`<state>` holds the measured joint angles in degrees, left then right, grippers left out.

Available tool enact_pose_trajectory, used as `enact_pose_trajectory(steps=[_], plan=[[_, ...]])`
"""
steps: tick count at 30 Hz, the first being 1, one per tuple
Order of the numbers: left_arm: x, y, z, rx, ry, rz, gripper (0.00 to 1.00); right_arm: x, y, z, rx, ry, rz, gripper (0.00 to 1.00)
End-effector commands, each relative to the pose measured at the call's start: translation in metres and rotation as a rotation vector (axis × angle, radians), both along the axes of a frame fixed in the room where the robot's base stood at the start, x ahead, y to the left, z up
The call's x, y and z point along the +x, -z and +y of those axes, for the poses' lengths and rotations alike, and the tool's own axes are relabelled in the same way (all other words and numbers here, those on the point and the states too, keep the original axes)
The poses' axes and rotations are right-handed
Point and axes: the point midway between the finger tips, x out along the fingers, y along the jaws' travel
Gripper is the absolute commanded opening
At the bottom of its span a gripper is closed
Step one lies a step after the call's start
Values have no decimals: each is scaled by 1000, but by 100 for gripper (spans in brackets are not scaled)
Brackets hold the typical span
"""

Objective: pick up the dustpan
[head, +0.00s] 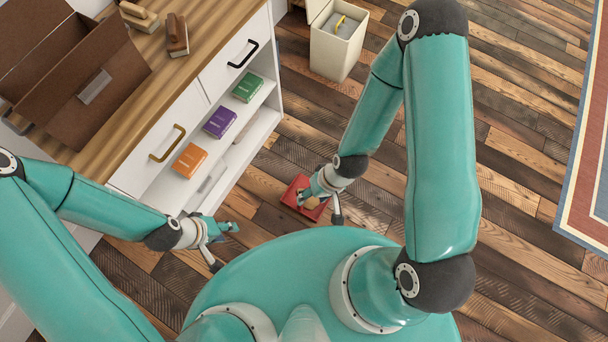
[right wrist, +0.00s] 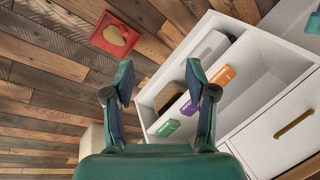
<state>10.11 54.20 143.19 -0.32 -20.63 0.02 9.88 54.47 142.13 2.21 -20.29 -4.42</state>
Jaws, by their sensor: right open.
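A red flat piece (head: 293,190) with a tan rounded part on it lies on the wooden floor, partly hidden under my right gripper in the head view. It looks like the dustpan, though I cannot tell its full shape. It also shows at the top of the right wrist view (right wrist: 98,40), apart from the jaws. My right gripper (head: 321,205) is open and empty; its two jaws stand wide apart in the right wrist view (right wrist: 159,88). My left gripper (head: 224,246) is open, with nothing seen between its fingers, low in front of the white cabinet.
The white cabinet (head: 262,25) has orange (head: 189,160), purple (head: 220,121) and green (head: 248,88) boxes on its shelf. A brown box (head: 88,80) and wooden brushes (head: 177,38) are on top. A pale bin (head: 331,56) stands behind. Floor right of my right arm is clear up to a rug (head: 588,150).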

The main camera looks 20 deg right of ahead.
Motion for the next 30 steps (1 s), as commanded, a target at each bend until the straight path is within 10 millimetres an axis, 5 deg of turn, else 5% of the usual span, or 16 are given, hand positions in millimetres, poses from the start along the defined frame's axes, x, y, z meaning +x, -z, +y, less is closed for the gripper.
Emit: enact_pose_trajectory(steps=[18, 24, 30], plan=[[0, 224, 0, 0, 0, 0, 40, 87, 269, -18, -262, -578, -169, 56], [0, 261, 0, 0, 0, 0, 40, 103, 313, -16, -293, -721, -185, 56], [0, 274, 0, 0, 0, 0, 40, 108, 332, -14, -299, -774, -190, 56]])
